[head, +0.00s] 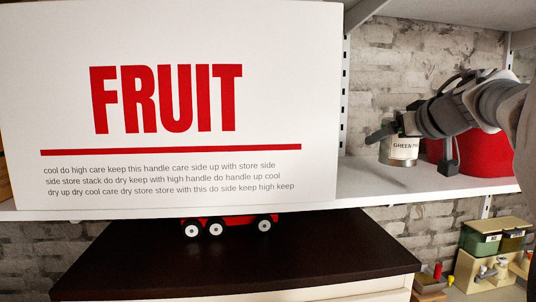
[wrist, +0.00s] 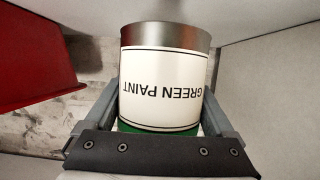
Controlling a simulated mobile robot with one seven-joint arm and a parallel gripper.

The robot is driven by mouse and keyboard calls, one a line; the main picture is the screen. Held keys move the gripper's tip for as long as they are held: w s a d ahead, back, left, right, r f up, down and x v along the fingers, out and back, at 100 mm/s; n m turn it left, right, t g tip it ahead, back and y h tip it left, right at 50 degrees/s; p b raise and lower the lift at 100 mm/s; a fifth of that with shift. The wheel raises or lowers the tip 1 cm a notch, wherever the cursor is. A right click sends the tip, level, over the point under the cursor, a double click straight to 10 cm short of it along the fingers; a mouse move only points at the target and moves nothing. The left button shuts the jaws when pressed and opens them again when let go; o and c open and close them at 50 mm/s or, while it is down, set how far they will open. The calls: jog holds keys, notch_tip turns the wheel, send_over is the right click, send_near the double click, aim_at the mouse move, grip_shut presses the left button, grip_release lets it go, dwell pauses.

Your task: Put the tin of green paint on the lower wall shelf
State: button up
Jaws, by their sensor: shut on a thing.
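The tin of green paint (head: 401,150) has a white label reading GREEN PAINT and shows in front of the wall shelf (head: 360,178) in the head view. My gripper (head: 412,150) is shut on the tin, with one finger on each side. In the wrist view the tin (wrist: 163,85) fills the middle between the fingers, its label upside down, a grey metal end at the top and green at the bottom. The tin looks upright in the head view. Its base is close to the shelf board, but I cannot tell whether it touches.
A large white FRUIT box (head: 190,180) fills the shelf's left part. A red container (head: 490,152) stands right of the tin, partly hidden by my arm. Another shelf (head: 430,20) is above. Below are a dark cabinet top (head: 240,262) with a red wheeled toy (head: 225,222).

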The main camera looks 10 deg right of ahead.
aim_at(390, 156)
jog(key=shift+f+b, duration=0.7)
jog(key=shift+f, duration=1.15)
jog(key=shift+f, duration=0.15)
jog(key=o, duration=1.5)
jog(key=shift+o, duration=0.2)
